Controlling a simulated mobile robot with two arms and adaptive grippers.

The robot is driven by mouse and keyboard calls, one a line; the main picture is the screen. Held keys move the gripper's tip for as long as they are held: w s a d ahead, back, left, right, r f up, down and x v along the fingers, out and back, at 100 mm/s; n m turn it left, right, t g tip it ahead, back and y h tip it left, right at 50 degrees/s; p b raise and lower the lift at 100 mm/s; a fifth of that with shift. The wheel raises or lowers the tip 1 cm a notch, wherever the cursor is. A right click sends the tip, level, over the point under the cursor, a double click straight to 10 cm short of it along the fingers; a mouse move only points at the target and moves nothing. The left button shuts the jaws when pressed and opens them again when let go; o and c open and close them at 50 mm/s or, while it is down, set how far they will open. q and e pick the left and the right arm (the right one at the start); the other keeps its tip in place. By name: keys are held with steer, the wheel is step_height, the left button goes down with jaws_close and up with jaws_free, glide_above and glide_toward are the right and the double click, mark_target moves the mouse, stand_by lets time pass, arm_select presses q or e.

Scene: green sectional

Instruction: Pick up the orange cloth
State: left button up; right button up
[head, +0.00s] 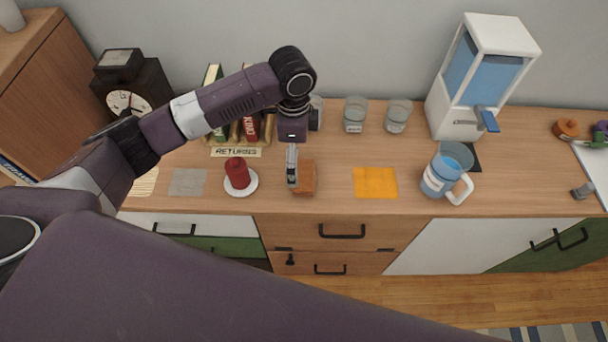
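The orange cloth (375,183) is a flat yellow-orange square lying on the wooden counter, right of the middle of the head view. My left arm comes in from the left, and its gripper (292,182) points down beside a small orange-brown block (304,178), to the left of the cloth and apart from it. The fingers are seen nearly edge-on, so I cannot tell whether they are open or shut, or whether they touch the block. My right gripper is not in view.
A red candle (237,174) on a white saucer and a grey square (187,182) lie to the left. A blue-filled pitcher (438,178) stands right of the cloth, before a water dispenser (458,120). Glasses (355,114) stand behind. The counter around the cloth is clear.

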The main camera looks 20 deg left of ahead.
mark_target(300, 174)
arm_select(q)
steer(key=shift+f, duration=0.9)
steer(key=f, duration=0.1)
steer(key=f+p, duration=0.1)
steer(key=f, duration=0.1)
steer(key=w+f+p, duration=0.1)
steer(key=shift+d+f, duration=0.35)
steer(key=shift+f, duration=0.55)
steer(key=c, duration=1.1)
steer(key=shift+c, duration=0.2)
steer(key=shift+r, duration=0.15)
step_height(300, 174, up, 20)
steer(key=b, duration=0.3)
